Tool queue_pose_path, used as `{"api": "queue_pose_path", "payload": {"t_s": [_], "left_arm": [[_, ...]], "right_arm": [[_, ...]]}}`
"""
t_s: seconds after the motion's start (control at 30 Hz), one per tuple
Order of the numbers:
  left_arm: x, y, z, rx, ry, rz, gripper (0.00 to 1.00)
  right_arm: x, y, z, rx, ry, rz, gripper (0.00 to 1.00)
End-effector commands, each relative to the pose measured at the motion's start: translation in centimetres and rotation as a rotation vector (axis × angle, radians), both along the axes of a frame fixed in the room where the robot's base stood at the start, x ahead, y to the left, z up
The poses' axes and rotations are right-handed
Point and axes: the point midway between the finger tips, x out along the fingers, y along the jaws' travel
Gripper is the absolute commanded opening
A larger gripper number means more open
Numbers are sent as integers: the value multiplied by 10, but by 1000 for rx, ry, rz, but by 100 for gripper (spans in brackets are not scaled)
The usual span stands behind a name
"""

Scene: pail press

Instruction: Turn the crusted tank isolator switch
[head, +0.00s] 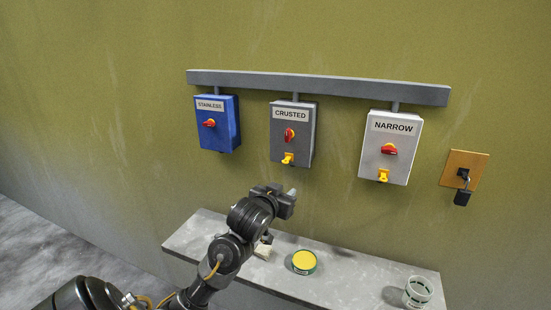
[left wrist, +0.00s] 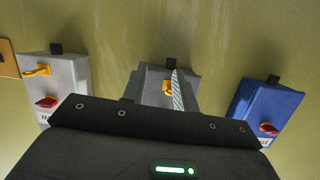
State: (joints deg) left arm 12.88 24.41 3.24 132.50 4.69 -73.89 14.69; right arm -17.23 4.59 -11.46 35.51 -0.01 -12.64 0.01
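The grey CRUSTED isolator box (head: 291,150) hangs in the middle of the wall rail. Its red handle (head: 289,135) stands roughly upright on a yellow plate, with a yellow tab (head: 288,158) below. My left gripper (head: 291,196) is below and in front of this box, clear of it. In the left wrist view, which is upside down, my left gripper's fingers (left wrist: 156,88) are apart and empty, with the box (left wrist: 152,76) and its yellow tab (left wrist: 168,87) behind them. The red handle is hidden there. My right gripper is not in view.
The blue STAINLESS box (head: 217,137) hangs left and the pale NARROW box (head: 384,165) right, both with red handles. An orange plate (head: 456,159) with a black padlock (head: 463,198) is farther right.

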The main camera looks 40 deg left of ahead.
Motion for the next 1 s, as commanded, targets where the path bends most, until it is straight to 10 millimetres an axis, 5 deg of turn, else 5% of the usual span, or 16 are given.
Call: {"api": "queue_pose_path", "payload": {"t_s": [0.03,0.1,0.3,0.63,1.0], "left_arm": [[2,7,33,3,-66,13,29],[3,15,66,1,-136,28,29],[-1,26,118,-3,-250,51,29],[4,30,124,-4,-262,54,29],[46,45,123,-4,-261,55,29]], "right_arm": [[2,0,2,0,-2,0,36],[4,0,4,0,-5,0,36],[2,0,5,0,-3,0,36],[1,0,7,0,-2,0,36],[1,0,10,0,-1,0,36]]}}
